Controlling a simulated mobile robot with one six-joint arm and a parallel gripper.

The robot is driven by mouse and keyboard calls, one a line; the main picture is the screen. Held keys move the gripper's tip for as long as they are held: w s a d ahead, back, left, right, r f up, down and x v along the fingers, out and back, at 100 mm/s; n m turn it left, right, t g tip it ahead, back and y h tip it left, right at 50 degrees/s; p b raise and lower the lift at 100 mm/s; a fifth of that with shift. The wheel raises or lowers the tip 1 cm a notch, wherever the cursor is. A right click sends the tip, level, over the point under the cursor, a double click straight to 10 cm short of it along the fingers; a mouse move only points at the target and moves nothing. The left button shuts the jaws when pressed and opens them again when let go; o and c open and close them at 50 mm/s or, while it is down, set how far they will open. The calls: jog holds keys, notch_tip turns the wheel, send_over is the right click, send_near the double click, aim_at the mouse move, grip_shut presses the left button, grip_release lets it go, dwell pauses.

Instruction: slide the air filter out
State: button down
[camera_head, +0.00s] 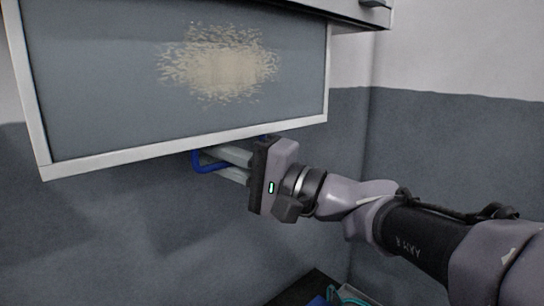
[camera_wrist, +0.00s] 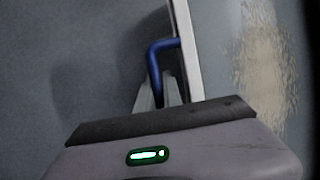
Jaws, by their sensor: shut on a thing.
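The air filter (camera_head: 120,85) is a large grey panel in a pale frame, with a beige dusty patch (camera_head: 222,65) in its upper middle. It hangs slightly tilted in the head view and shows along the right side of the wrist view (camera_wrist: 222,50). A blue handle (camera_head: 197,163) sticks out at its lower edge; it also shows in the wrist view (camera_wrist: 153,62). My gripper (camera_head: 220,163) is just below the frame's lower edge, its pale fingers shut on the blue handle. The fingers hide part of the handle.
A pale housing edge (camera_head: 350,12) overhangs at the top right. The wall (camera_head: 430,130) behind is grey below and white above. Some blue and teal items (camera_head: 340,296) lie at the bottom edge. The space below the filter looks clear.

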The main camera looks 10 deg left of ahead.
jog(key=c, duration=1.8)
grip_release()
jog(key=shift+o, duration=0.2)
jog(key=b+v, duration=0.1)
jog(key=v, duration=1.6)
jog(key=shift+s+d, duration=0.2)
